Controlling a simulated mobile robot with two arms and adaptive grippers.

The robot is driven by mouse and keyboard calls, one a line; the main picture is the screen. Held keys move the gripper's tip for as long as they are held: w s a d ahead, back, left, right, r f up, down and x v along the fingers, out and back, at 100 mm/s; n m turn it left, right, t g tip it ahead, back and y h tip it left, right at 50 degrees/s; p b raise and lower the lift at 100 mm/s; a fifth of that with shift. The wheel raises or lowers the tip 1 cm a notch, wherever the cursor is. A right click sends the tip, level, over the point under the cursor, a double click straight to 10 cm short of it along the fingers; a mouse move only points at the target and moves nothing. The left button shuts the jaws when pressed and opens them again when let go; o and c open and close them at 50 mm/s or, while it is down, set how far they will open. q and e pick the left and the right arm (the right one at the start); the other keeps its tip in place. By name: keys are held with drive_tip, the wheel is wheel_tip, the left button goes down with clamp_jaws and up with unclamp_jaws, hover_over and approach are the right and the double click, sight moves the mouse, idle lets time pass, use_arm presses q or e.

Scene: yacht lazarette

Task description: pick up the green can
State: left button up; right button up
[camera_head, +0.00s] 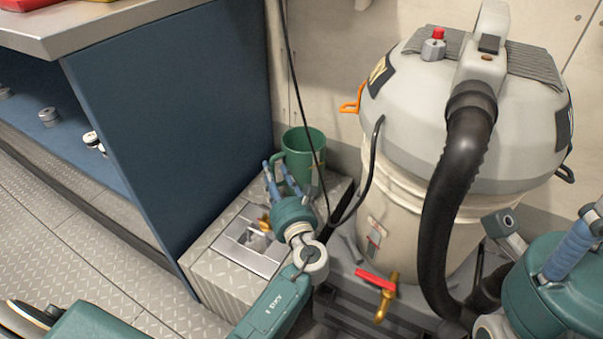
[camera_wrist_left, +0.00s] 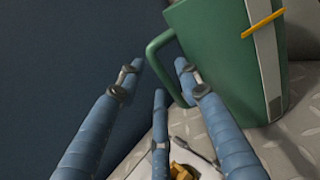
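The green can (camera_head: 305,152), mug-like with a side handle, stands upright on the metal step at the foot of the wall. In the left wrist view the can (camera_wrist_left: 225,60) fills the upper right, cut off at the top, with its handle toward my fingers. My left gripper (camera_head: 281,172) is in front of the can at its handle side. In the left wrist view its blue fingers (camera_wrist_left: 158,78) are spread, with the handle's lower end between them; contact is unclear. My right gripper (camera_head: 570,252) shows only partly at the right edge; its fingertips are not clear.
A large shop vacuum (camera_head: 470,110) with a black hose (camera_head: 455,180) stands to the right. A red-handled brass valve (camera_head: 378,287) sits below it. A blue panel (camera_head: 170,110) rises left of the step. A recessed steel plate (camera_head: 245,245) lies in front of the can.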

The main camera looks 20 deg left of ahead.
sight(272, 169)
use_arm(q)
drive_tip(key=shift+b+x, duration=0.35)
drive_tip(key=shift+x, duration=1.1)
clamp_jaws()
drive_tip(key=shift+r, duration=0.2)
drive_tip(key=shift+r, duration=0.1)
